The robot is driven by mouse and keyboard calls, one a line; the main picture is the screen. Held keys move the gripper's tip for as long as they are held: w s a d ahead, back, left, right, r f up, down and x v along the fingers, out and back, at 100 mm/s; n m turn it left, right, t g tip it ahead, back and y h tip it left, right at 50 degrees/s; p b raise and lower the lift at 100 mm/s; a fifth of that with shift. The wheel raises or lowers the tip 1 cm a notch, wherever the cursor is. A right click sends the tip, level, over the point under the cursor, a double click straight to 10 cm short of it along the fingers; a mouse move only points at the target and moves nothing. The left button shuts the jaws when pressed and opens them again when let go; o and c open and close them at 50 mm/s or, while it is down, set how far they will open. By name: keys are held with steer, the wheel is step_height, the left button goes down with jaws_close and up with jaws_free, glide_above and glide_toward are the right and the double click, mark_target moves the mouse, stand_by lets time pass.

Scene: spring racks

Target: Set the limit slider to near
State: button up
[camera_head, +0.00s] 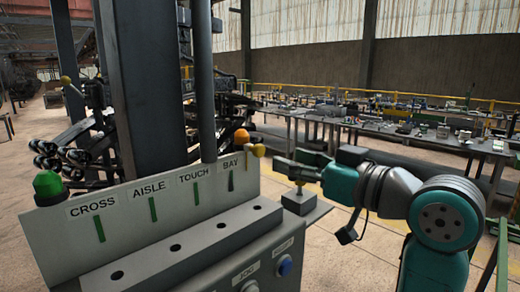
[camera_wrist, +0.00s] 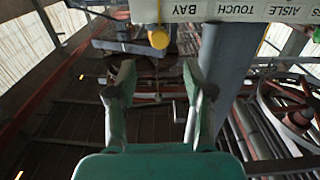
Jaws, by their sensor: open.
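A yellow knob (camera_head: 258,150) stands at the panel's right end; a yellow knob also shows beyond my fingertips in the wrist view (camera_wrist: 158,39). A small grey block with a short brass-coloured stem (camera_head: 298,204) sits at the console's right side, below my gripper (camera_head: 284,168). No part is labelled limit or near, so I cannot tell which is the slider. My gripper is open and empty, its wrist-view fingers (camera_wrist: 160,88) apart.
A green dome (camera_head: 47,183) and an orange dome (camera_head: 242,136) top the panel's ends. A dark column (camera_head: 140,80) rises behind it. Blue and white buttons (camera_head: 285,265) are on the console front. Long workbenches (camera_head: 400,132) stand behind; open floor lies between.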

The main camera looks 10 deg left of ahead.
mark_target(261, 150)
steer(key=x, duration=0.9)
steer(key=shift+w+a, duration=0.15)
jaws_close()
